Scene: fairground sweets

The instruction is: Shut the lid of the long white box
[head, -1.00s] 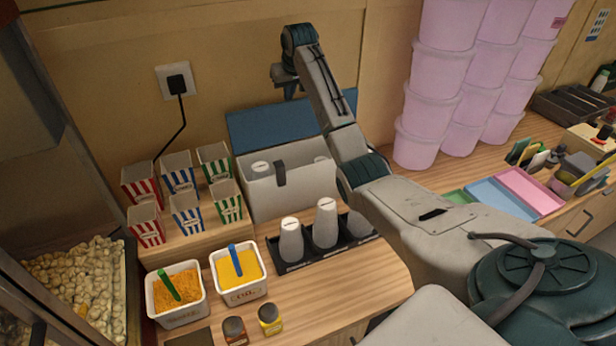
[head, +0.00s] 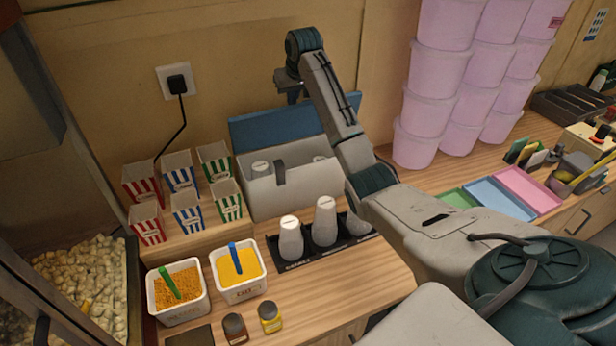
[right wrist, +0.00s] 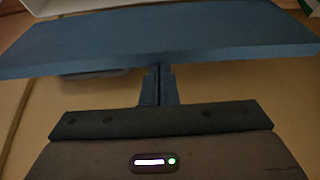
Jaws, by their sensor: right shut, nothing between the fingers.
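The long white box (head: 292,192) stands at the back of the counter against the wall. Its blue lid (head: 275,127) is open, raised along the back edge. A dark tab (head: 279,172) sits at the box's front rim, and white-topped things show inside. My right gripper (head: 291,97) is above and behind the lid's top edge, pointing down. In the right wrist view the shut, empty fingers (right wrist: 159,70) reach the near edge of the blue lid (right wrist: 170,35); whether they touch it I cannot tell. My left gripper is not in view.
White bottles (head: 325,222) in a black rack (head: 310,255) stand before the box. Striped popcorn boxes (head: 187,214) are left of it, with two tubs (head: 238,270) in front. Stacked pink buckets (head: 432,105) stand to the right. A plug (head: 178,84) is on the wall.

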